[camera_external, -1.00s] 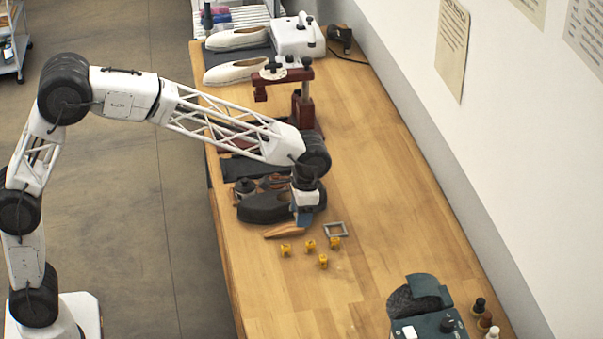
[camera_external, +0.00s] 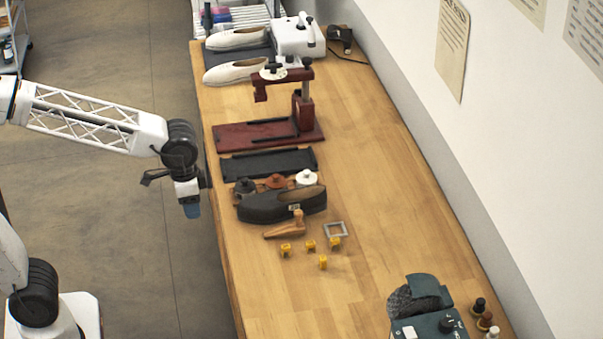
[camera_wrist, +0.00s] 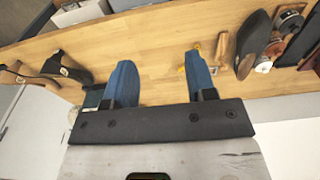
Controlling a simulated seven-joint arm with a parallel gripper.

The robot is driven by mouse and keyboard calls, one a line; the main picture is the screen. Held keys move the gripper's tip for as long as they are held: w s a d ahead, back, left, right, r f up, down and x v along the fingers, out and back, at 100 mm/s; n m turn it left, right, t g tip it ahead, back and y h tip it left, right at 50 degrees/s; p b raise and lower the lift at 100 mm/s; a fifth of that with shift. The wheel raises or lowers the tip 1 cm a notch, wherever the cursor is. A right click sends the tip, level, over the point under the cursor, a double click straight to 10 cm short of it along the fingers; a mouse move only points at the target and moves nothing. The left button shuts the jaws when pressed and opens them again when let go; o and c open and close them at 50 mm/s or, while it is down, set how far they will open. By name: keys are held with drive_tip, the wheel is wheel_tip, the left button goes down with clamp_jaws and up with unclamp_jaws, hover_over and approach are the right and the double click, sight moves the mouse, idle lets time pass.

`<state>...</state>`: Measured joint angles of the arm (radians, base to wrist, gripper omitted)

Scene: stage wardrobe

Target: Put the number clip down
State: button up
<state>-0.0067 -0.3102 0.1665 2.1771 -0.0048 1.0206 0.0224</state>
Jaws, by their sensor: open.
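A small pale tag (camera_external: 294,207) shows at the side of a dark shoe (camera_external: 262,208), too small to make out. My gripper (camera_external: 191,210) hangs beyond the left edge of the bench, apart from all of these. In the wrist view its blue fingers (camera_wrist: 158,64) are wide apart with nothing between them, and some yellow clips (camera_wrist: 214,71) show past the right finger.
A wooden piece (camera_external: 284,231) lies in front of the shoe. Behind stand small pots (camera_external: 306,178), a black tray (camera_external: 268,163) and a red press (camera_external: 304,115). A green-grey machine (camera_external: 430,325) is at the near right. The bench's right side is clear.

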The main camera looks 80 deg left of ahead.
drive_tip(key=s+f, duration=0.2)
drive_tip(key=s, duration=0.8)
drive_tip(key=s+f+t, duration=0.1)
drive_tip(key=s, duration=0.8)
drive_tip(key=shift+s+d+f+t, duration=0.3)
drive_tip(key=shift+s+d+f, duration=0.05)
drive_tip(key=shift+s, duration=0.05)
